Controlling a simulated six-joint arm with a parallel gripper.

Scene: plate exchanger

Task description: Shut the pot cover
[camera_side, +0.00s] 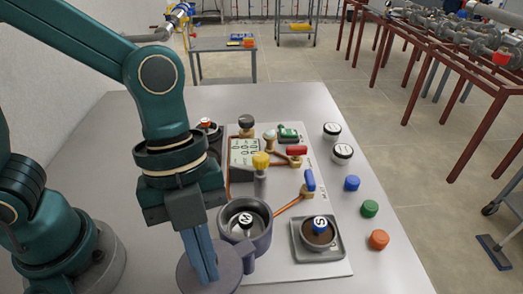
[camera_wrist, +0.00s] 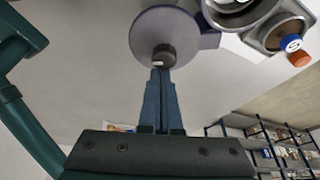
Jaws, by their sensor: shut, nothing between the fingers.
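The pot (camera_side: 263,240) is a grey-purple round vessel on the white panel, open at the top, with a dark "N" marked piece (camera_side: 246,220) inside. Its flat round cover (camera_side: 232,272) is swung aside towards the near left, so the pot mouth is uncovered. In the wrist view the cover (camera_wrist: 148,28) carries a dark knob (camera_wrist: 164,55), and part of the pot (camera_wrist: 212,14) shows at the top. My gripper (camera_side: 212,277) points down over the cover, its blue fingers shut and empty. In the wrist view the fingertips (camera_wrist: 160,72) appear at the knob; contact cannot be told.
A square grey holder (camera_side: 336,252) with a blue "S" piece (camera_side: 320,224) stands right of the pot. A yellow-knobbed post (camera_side: 261,163), a blue-handled valve (camera_side: 309,181) and a red-handled valve (camera_side: 297,151) rise behind. Loose caps, including an orange one (camera_side: 379,240), line the table's right side.

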